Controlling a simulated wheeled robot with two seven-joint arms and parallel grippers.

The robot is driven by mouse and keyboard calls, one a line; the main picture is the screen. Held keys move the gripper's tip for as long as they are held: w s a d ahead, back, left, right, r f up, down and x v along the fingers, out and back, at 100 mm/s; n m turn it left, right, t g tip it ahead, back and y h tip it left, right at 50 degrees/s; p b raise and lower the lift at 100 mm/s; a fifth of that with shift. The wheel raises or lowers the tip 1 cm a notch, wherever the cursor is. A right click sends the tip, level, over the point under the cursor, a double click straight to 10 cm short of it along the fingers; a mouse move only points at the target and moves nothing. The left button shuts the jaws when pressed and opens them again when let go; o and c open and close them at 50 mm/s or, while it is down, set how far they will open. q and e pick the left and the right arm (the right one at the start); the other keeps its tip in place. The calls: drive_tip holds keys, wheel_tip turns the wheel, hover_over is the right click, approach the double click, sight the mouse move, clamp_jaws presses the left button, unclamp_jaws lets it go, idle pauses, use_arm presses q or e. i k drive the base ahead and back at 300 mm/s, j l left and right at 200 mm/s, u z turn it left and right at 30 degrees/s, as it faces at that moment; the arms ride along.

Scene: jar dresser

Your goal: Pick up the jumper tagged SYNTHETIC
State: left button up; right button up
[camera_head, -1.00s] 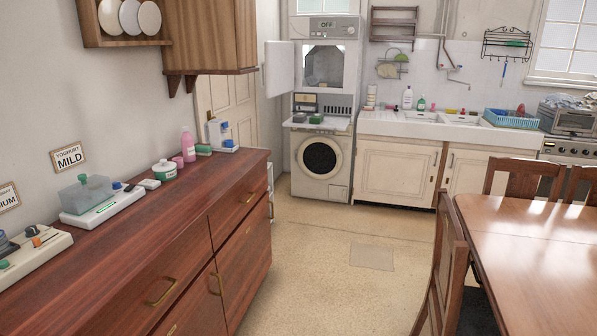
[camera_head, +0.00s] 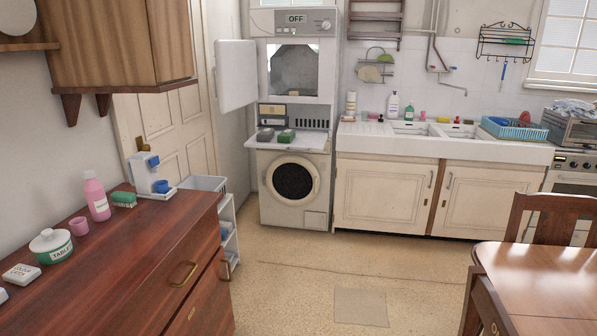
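I can make out no jumper and no tag reading SYNTHETIC in this view. A crumpled pale blue-grey cloth (camera_head: 576,108) lies on top of the small oven at the far right, but I cannot tell what it is. The upper machine (camera_head: 295,80), marked OFF, has its door (camera_head: 236,75) swung open to the left. Its inside looks grey, with a small pale thing at the bottom. Neither of my grippers is in view.
A red-brown dresser (camera_head: 145,265) with jars and bottles fills the lower left. A white rack (camera_head: 228,235) with a grey basket (camera_head: 204,183) stands beyond it. A washing machine (camera_head: 293,190) sits below the upper machine. A table (camera_head: 545,290) and chair bound the right.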

sight(266, 136)
drive_tip(key=i+z, duration=0.15)
drive_tip(key=i, duration=0.8)
drive_tip(key=i+j+z, duration=0.15)
drive_tip(key=i, duration=0.75)
drive_tip(key=i+l+u, duration=0.15)
drive_tip(key=i, duration=0.3)
drive_tip(key=i+u, duration=0.15)
drive_tip(key=i, duration=0.35)
drive_tip(key=i+l+u, duration=0.15)
drive_tip(key=i, duration=0.3)
drive_tip(key=i+l+u, duration=0.15)
drive_tip(key=i+l, duration=0.2)
drive_tip(key=i+l+u, duration=0.45)
drive_tip(key=i, duration=0.4)
drive_tip(key=i+l+u, duration=0.45)
drive_tip(key=i+l, duration=0.35)
drive_tip(key=l, duration=0.1)
